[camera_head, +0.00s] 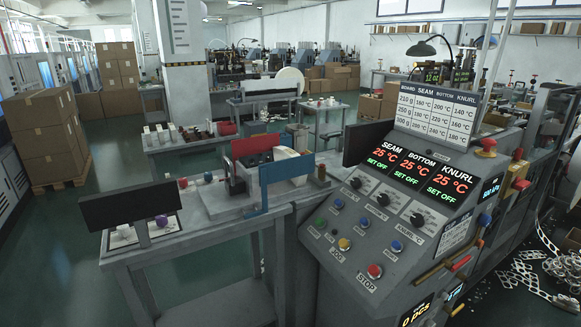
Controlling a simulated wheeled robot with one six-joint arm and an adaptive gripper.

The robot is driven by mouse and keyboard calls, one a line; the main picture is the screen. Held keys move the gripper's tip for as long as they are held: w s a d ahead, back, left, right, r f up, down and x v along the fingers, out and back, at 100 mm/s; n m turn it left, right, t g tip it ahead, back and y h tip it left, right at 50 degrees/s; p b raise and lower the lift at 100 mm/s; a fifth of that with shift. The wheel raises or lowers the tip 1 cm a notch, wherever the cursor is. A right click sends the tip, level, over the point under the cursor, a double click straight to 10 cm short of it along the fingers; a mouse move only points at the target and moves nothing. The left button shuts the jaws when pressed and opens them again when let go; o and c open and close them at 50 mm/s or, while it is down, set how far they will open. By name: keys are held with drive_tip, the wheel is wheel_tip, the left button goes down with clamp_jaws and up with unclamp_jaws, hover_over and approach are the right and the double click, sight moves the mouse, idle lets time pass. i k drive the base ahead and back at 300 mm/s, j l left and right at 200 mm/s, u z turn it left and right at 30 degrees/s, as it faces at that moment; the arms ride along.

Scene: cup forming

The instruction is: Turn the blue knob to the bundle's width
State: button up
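My gripper is not in view. Another small blue round part (208,177) stands farther back on that bench. The grey control console (330,270) has blue round buttons or knobs (338,204), with another lower down (393,246). A blue plate (285,170) and a red plate (255,146) stand on the bench machine. I cannot make out a bundle or its width clearly.
A dark panel (125,204) stands over the bench's left end. The console's displays (410,168) read 25 °C and SET OFF. Stacked cartons (45,130) stand at the left. The green floor (60,255) left of the bench is clear.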

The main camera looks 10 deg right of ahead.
sight(208, 177)
drive_tip(key=i+j+u, duration=0.7)
drive_tip(key=u, duration=0.15)
drive_tip(key=i+u, duration=0.85)
drive_tip(key=i+j, duration=0.1)
drive_tip(key=i, duration=1.1)
drive_tip(key=i+j+z, duration=0.1)
drive_tip(key=i, duration=0.45)
drive_tip(key=i+j, duration=0.15)
drive_tip(key=i, duration=0.45)
drive_tip(key=i+l+z, duration=0.2)
drive_tip(key=i+z, duration=0.75)
drive_tip(key=i, duration=0.2)
drive_tip(key=i+j+z, duration=0.3)
drive_tip(key=i+z, duration=0.2)
drive_tip(key=i+l+z, duration=0.3)
drive_tip(key=i, duration=0.3)
drive_tip(key=i+z, duration=0.35)
drive_tip(key=i, duration=0.25)
drive_tip(key=i+l+z, duration=0.1)
drive_tip(key=z, duration=0.4)
drive_tip(key=i+z, duration=0.3)
drive_tip(key=z, duration=0.15)
drive_tip(key=i+j+z, duration=0.1)
drive_tip(key=z, duration=0.4)
drive_tip(key=i+j+z, duration=0.15)
drive_tip(key=z, duration=0.35)
drive_tip(key=i+j+z, duration=0.25)
drive_tip(key=z, duration=0.2)
